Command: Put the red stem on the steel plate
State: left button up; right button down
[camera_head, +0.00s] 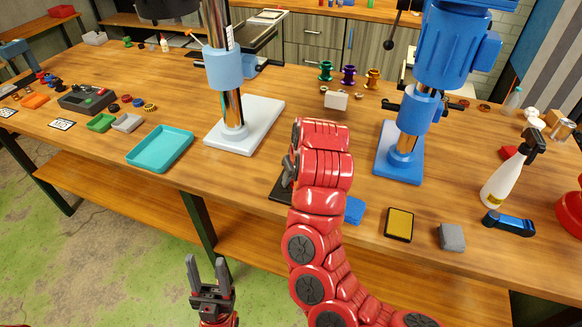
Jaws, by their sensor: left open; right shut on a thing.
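My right gripper (287,172) is mostly hidden behind my red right arm; only a dark grey part shows at its left side. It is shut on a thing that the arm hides. I cannot make out the red stem in it. A dark flat plate (277,190) lies on the table under that gripper, partly covered by the arm; I cannot tell whether it is the steel plate. My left gripper (209,274) is open and empty, in front of and below the table edge.
A drill press with a white base (260,112) stands left of my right arm, and a blue one (399,165) right of it. A teal tray (160,150), yellow-topped pad (399,224), grey block (452,237) and white spray bottle (503,180) stand nearby.

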jog(key=w+p, duration=0.2)
jog(key=w, duration=0.1)
jog(key=w+p, duration=0.1)
jog(key=w, duration=0.1)
jog(key=shift+w+a+p, duration=0.15)
jog(key=shift+a+p, duration=0.15)
jog(key=shift+p, duration=0.1)
jog(key=w, duration=0.1)
jog(key=w+p, duration=0.1)
jog(key=w+f, duration=0.1)
jog(key=w, duration=0.1)
jog(key=shift+a+p, duration=0.25)
jog(key=shift+p, duration=0.1)
jog(key=shift+w+a+f, duration=0.1)
jog(key=shift+w+f, duration=0.1)
jog(key=shift+w, duration=0.35)
jog(key=shift+w+r+p, duration=0.15)
jog(key=shift+w+p, duration=0.25)
notch_tip(320, 180, down, 4)
jog(key=shift+r+p, duration=0.15)
jog(key=shift+p, duration=0.95)
jog(key=shift+c, duration=2.2)
grip_release()
